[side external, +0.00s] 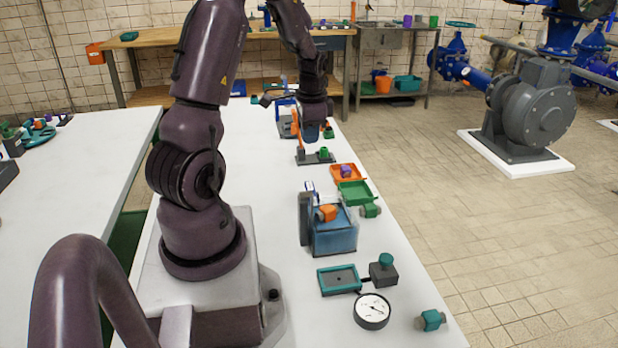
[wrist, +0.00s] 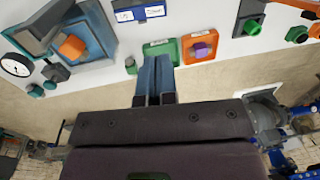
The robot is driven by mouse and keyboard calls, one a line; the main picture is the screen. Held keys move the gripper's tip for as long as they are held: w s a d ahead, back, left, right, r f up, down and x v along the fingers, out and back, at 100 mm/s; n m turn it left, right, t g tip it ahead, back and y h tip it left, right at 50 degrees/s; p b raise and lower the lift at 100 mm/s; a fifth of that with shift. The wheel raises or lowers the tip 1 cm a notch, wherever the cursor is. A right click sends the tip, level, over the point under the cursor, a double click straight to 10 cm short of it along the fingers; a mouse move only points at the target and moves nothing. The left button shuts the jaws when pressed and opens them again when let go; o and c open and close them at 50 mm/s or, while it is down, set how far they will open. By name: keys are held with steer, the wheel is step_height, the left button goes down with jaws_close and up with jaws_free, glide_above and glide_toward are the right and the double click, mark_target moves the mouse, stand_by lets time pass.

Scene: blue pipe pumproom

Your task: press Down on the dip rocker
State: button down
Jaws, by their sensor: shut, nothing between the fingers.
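The dip rocker appears to be the small blue-framed piece with two white labelled halves (wrist: 138,13) at the top of the wrist view. The lettering is small; the right half seems to read Down. In the side view it is a small blue and white piece (side external: 309,187) between the blue box and the trays. My gripper (wrist: 155,60) is shut and empty, its blue fingers below the rocker in the wrist view and apart from it. In the side view my gripper (side external: 312,132) hangs above the far part of the table, beyond the rocker.
A green tray (side external: 350,197) and an orange tray (side external: 339,171) lie beside the rocker. A blue box with an orange knob (side external: 335,238) stands nearer the camera. A gauge (side external: 372,312) is at the front. An orange-handled valve (side external: 300,140) stands close to my gripper.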

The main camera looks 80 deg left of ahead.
mark_target(309, 183)
steer(key=f, duration=0.4)
steer(key=a+f, duration=0.1)
steer(key=f, duration=0.8)
steer(key=shift+a, duration=0.15)
steer(key=shift+a+f, duration=0.45)
steer(key=shift+f, duration=0.2)
steer(key=shift+r, duration=0.15)
steer(key=shift+r, duration=0.75)
